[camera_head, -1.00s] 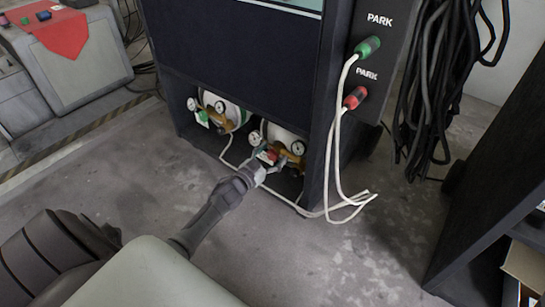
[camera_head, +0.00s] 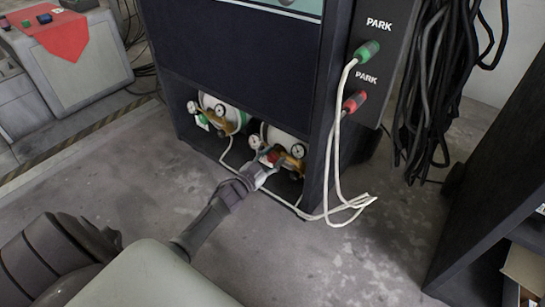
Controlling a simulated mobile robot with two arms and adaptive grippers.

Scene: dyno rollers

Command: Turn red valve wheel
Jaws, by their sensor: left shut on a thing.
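The red valve wheel (camera_head: 271,157) is small and sits on the brass regulator of the right-hand tank, low in the dark cabinet. My left gripper (camera_head: 264,165) reaches in from the lower left and is shut on the red valve wheel, with its fingers partly covering it. Two round gauges flank the wheel: one on the left (camera_head: 254,141) and one on the right (camera_head: 298,151). The right gripper does not show.
A second tank (camera_head: 222,108) with a green valve (camera_head: 219,111) stands to the left in the cabinet (camera_head: 180,115). White hoses (camera_head: 338,180) with green and red connectors hang at the right side. Black cables (camera_head: 428,90) hang farther right. The floor in front is clear.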

